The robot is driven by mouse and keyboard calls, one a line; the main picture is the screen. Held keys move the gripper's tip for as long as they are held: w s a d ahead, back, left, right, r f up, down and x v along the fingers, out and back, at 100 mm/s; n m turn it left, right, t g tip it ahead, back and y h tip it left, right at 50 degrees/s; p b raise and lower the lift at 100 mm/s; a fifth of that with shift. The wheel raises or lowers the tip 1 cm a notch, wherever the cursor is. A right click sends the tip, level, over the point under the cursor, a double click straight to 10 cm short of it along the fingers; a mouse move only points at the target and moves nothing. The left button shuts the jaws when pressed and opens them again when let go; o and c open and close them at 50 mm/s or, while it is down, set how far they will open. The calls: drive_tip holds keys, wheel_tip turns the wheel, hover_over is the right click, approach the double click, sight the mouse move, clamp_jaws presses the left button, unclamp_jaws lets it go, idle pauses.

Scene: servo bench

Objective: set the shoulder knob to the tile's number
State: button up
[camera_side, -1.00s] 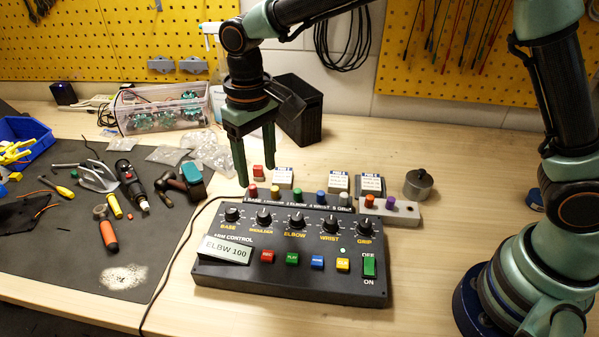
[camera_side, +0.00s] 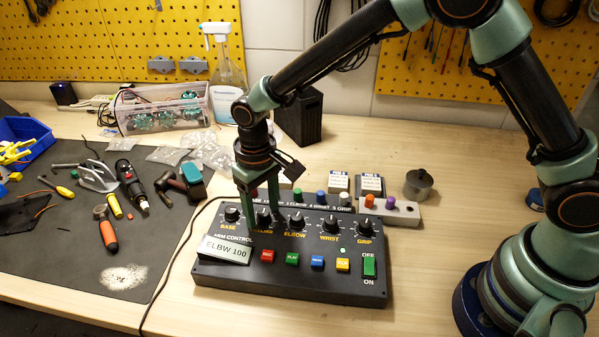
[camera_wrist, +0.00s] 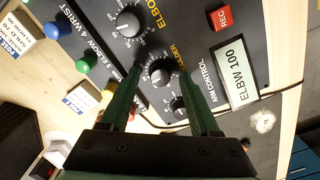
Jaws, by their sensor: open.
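The control panel (camera_side: 290,271) lies on the bench with a row of black dial knobs. The shoulder knob (camera_wrist: 161,73) shows between my gripper's fingers in the wrist view; its pointer setting is too small to read. My gripper (camera_side: 263,230) points down over the panel, open, one finger on each side of this knob. Contact cannot be told. The white tile (camera_side: 227,249) on the panel reads "ELBW 100", naming the elbow, not the shoulder; it also shows in the wrist view (camera_wrist: 237,73). The elbow knob (camera_wrist: 128,22) and base knob (camera_wrist: 180,107) flank the shoulder knob.
Colored buttons (camera_side: 291,259) and a green switch (camera_side: 369,266) sit on the panel's front. Behind it stand a rack of colored pegs (camera_side: 345,201), white cards (camera_side: 338,181) and a metal weight (camera_side: 418,185). Tools lie on the dark mat (camera_side: 60,260).

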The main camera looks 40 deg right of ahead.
clamp_jaws()
drive_tip(key=shift+n, duration=2.9)
drive_tip(key=shift+r, duration=0.1)
unclamp_jaws()
